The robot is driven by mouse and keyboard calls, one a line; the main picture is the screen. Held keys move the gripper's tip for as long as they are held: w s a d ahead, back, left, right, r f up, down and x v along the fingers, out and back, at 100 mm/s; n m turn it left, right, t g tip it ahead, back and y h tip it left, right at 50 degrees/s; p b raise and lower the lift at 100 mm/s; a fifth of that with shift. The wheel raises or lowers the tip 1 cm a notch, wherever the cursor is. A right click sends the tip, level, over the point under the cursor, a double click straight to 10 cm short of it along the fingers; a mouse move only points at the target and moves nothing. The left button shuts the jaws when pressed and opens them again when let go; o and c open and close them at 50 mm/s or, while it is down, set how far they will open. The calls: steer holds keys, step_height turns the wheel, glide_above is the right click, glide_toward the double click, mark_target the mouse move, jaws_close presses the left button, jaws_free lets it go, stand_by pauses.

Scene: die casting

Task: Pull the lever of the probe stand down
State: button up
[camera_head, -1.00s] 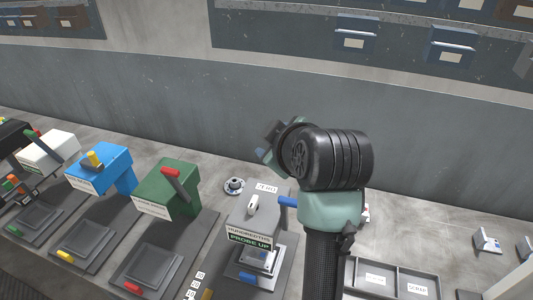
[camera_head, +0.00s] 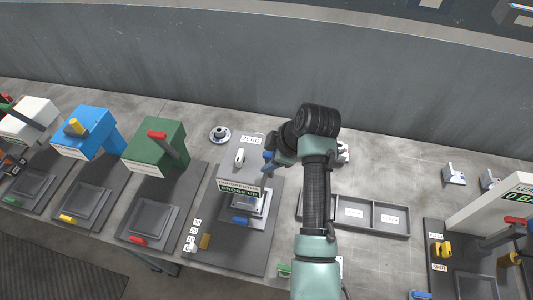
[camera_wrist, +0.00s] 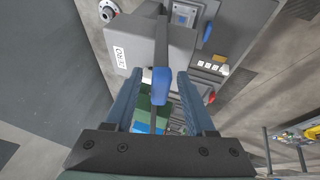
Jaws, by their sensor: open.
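The probe stand (camera_head: 225,171) is a grey block with a "PROBE UP" display on its front, left of my arm in the head view. It also shows at the top of the wrist view (camera_wrist: 147,50). Its lever ends in a blue grip (camera_wrist: 161,90), raised on the stand's right side in the head view. My gripper (camera_wrist: 157,78) is open, with a blue-grey finger on each side of the blue grip and visible gaps between. In the head view my wrist hides most of the fingers.
Green (camera_head: 140,135), blue (camera_head: 84,125) and white (camera_head: 30,118) machines with levers stand to the left. A divided grey tray (camera_head: 372,232) lies right of my arm. A white machine (camera_head: 490,208) stands at the far right. The wall is behind the bench.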

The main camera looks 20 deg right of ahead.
steer(key=shift+x, duration=1.3)
jaws_close()
stand_by(0.5)
